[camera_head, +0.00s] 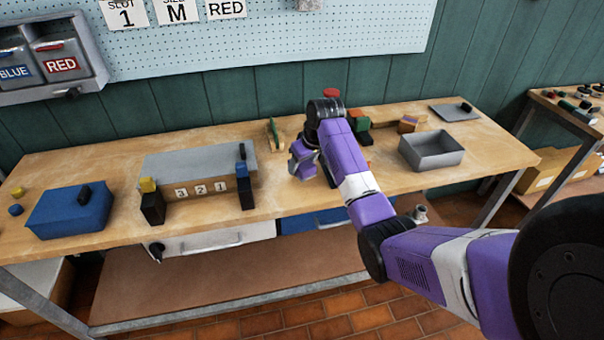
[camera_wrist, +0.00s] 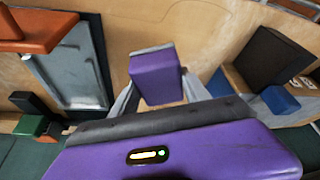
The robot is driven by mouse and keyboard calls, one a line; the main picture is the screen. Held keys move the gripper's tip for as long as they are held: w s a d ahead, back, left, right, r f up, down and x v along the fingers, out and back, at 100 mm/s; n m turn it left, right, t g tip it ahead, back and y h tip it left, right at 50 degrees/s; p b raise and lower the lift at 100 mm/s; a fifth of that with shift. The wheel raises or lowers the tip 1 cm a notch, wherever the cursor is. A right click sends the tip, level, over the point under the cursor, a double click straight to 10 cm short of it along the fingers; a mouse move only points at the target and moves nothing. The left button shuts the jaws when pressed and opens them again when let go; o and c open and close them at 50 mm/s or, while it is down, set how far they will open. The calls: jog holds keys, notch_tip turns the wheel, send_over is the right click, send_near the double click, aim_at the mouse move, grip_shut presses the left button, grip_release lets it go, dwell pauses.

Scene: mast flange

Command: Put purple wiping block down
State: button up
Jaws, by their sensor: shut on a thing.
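The purple wiping block (camera_wrist: 156,76) shows in the middle of the wrist view, with a grey layer along its far edge. My gripper (camera_wrist: 158,92) is shut on it, with one grey finger at each side. In the head view my gripper (camera_head: 301,163) points down over the middle of the wooden workbench (camera_head: 270,203), right of the numbered stand. The block cannot be told apart clearly from my purple wrist there. Whether its underside touches the bench top is hidden.
Left of my gripper stands the numbered stand (camera_head: 207,188) with black, yellow and blue blocks. A blue box (camera_head: 68,211) sits farther left. A grey open tray (camera_head: 431,152) stands right. Green and orange pieces (camera_head: 360,124) lie behind my arm. Bare wood shows near the front edge.

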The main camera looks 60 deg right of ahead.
jog(key=shift+f, duration=2.2)
jog(key=shift+f, duration=0.15)
jog(key=o, duration=1.3)
